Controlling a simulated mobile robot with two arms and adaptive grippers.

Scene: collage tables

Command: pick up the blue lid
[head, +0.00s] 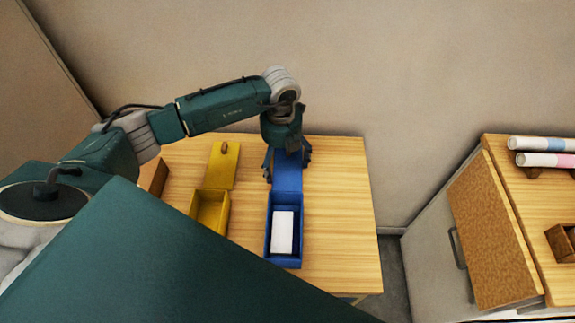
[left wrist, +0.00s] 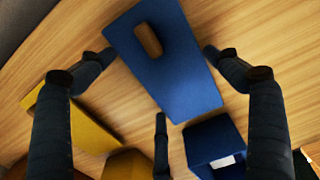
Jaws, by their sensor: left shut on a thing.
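The blue lid (head: 288,178) is a flat panel with a brown knob, just behind the open blue box (head: 270,235). My left gripper (head: 287,168) is over the lid, pointing down. I cannot tell whether the lid is clear of the table. A white block (head: 284,232) lies in the blue box. My right gripper is not in view.
The wooden table (head: 340,210) is bare to the right of the blue box. To the left are an open yellow box (head: 211,208) and a yellow lid (head: 222,168) with a knob. A cabinet (head: 480,240) with rolled papers (head: 545,144) stands at the right.

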